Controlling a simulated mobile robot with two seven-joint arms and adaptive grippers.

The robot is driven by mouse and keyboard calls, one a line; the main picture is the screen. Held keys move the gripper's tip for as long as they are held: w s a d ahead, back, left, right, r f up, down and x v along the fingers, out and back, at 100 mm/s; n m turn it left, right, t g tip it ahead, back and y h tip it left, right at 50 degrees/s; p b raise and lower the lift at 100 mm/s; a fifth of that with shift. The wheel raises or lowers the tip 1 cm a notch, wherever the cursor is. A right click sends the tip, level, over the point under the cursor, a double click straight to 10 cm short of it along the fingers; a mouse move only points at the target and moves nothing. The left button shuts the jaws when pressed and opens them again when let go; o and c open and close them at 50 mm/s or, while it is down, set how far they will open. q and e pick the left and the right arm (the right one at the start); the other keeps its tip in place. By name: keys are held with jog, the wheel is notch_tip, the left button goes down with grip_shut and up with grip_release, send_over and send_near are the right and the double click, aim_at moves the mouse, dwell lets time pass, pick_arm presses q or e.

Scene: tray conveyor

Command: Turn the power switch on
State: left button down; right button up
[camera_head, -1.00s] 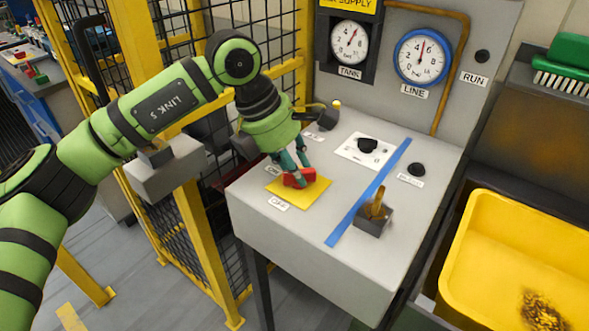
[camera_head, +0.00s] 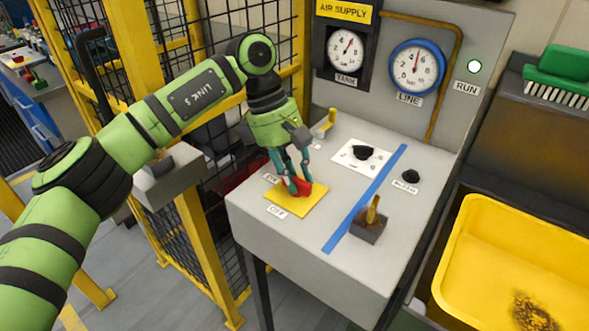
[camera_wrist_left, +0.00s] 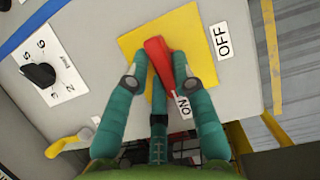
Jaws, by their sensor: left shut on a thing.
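The power switch is a red handle (camera_head: 303,188) on a yellow plate (camera_head: 312,205) at the left of the grey console top. My left gripper (camera_head: 298,183) points down at it, its teal fingers shut on the handle. In the left wrist view the red handle (camera_wrist_left: 158,55) lies between the fingertips (camera_wrist_left: 158,78), its near end beside the ON label (camera_wrist_left: 183,107). The OFF label (camera_wrist_left: 222,40) is at the plate's other corner. The RUN lamp (camera_head: 474,66) glows pale green-white. My right gripper is not in view.
A black knob (camera_head: 364,153), a black button (camera_head: 411,176) and a brass lever (camera_head: 372,214) stand on the console around a blue stripe (camera_head: 366,198). A yellow lever (camera_head: 326,123) is behind the gripper. A yellow mesh fence (camera_head: 188,190) borders the left; a yellow bin (camera_head: 470,240) is at right.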

pick_arm(q)
jog(key=shift+m, duration=0.3)
dwell(0.4)
jog(key=c, duration=1)
grip_release()
jog(key=shift+c, duration=0.2)
jog(key=shift+d, duration=0.1)
jog(key=v, duration=1.2)
jog(key=shift+d, duration=0.1)
